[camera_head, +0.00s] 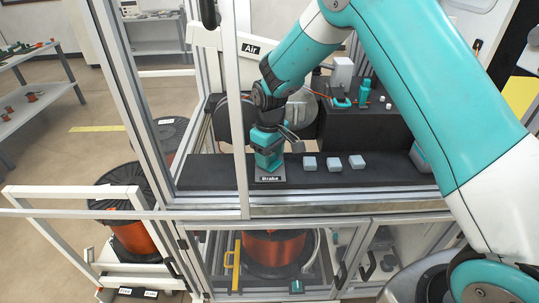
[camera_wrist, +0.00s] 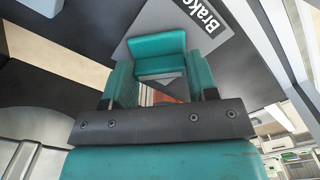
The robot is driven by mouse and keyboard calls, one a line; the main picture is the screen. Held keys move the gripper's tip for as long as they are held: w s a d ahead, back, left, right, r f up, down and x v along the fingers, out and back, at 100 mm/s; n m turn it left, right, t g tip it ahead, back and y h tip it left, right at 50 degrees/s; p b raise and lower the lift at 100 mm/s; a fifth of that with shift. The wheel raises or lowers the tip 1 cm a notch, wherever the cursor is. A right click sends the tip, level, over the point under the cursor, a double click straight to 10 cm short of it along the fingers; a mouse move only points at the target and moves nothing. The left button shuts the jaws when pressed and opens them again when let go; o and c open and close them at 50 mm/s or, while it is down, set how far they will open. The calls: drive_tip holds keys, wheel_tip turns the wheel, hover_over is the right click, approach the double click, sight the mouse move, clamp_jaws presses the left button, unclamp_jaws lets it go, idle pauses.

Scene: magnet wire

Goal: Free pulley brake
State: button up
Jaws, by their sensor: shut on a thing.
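The grey plate labelled "Brake" (camera_head: 270,179) lies at the front edge of the dark shelf. It also shows at the top of the wrist view (camera_wrist: 205,22). A teal brake switch (camera_wrist: 157,48) stands on this plate, seen close up in the wrist view. My gripper (camera_head: 266,162) points down over the plate, its teal fingers shut on the brake switch. In the wrist view, my gripper (camera_wrist: 160,80) has one finger on each side of the switch. The gripper hides most of the switch in the head view.
Three light grey blocks (camera_head: 333,163) sit right of the plate on the shelf (camera_head: 385,175). A vertical frame post (camera_head: 238,110) stands just left of my gripper. A copper wire spool (camera_head: 273,250) is in the cabinet below. Another spool (camera_head: 137,235) stands at lower left.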

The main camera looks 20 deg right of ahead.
drive_tip(key=m, duration=0.5)
drive_tip(key=shift+m, duration=0.3)
drive_tip(key=shift+r+m, duration=0.1)
drive_tip(key=shift+m, duration=2)
drive_tip(key=o, duration=0.9)
drive_tip(key=shift+o, duration=0.2)
wheel_tip(320, 180, up, 17)
drive_tip(key=b, duration=0.2)
drive_tip(key=shift+r+b, duration=0.2)
drive_tip(key=shift+b, duration=0.15)
drive_tip(key=shift+s, duration=0.1)
